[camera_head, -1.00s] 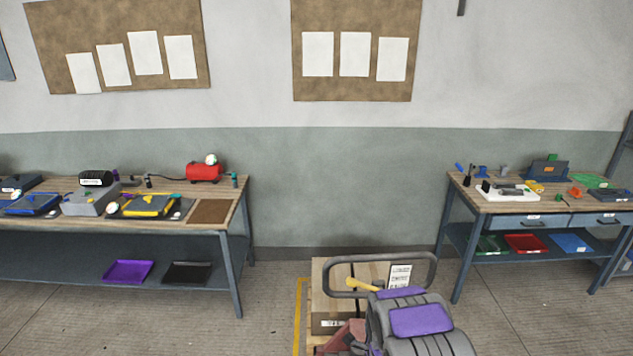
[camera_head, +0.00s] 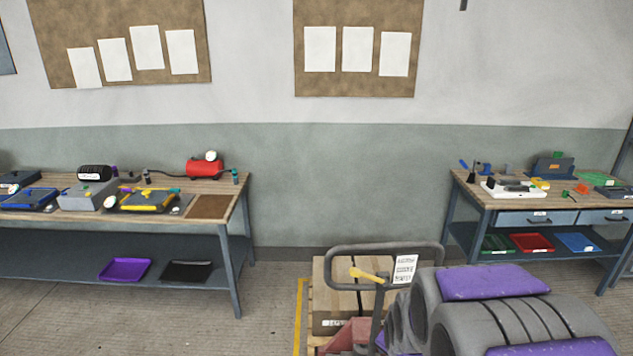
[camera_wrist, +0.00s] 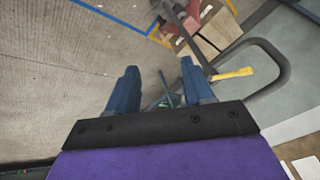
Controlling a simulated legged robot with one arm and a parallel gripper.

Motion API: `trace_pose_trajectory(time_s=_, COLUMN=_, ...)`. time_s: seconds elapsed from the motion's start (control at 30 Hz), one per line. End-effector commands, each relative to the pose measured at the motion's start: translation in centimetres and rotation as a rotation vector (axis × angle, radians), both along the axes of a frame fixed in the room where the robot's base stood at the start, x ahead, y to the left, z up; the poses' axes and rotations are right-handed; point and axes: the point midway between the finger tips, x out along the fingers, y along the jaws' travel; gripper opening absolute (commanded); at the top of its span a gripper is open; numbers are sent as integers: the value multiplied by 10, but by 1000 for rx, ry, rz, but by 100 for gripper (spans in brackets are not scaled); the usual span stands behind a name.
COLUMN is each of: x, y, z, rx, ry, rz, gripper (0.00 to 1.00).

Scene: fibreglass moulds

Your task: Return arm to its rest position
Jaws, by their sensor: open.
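My arm (camera_head: 490,300), grey with purple panels, fills the lower right of the head view, in front of the pallet jack. My gripper (camera_wrist: 160,82) shows in the wrist view, with two blue fingers standing apart and nothing between them. Behind the fingers lie the concrete floor and part of the pallet jack. The fingers cannot be made out in the head view.
A pallet jack handle (camera_head: 384,250) with a yellow lever and cardboard boxes (camera_head: 342,310) stand close ahead. A workbench (camera_head: 214,208) is at left and another (camera_head: 470,190) at right. Bare floor (camera_head: 130,320) lies at lower left.

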Motion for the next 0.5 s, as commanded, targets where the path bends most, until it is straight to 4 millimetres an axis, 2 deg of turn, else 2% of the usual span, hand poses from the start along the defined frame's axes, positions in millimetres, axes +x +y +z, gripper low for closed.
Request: trace_pose_trajectory(time_s=0.5, x=-218, y=27, z=32, rx=-49, ry=449, rz=553, gripper=51)
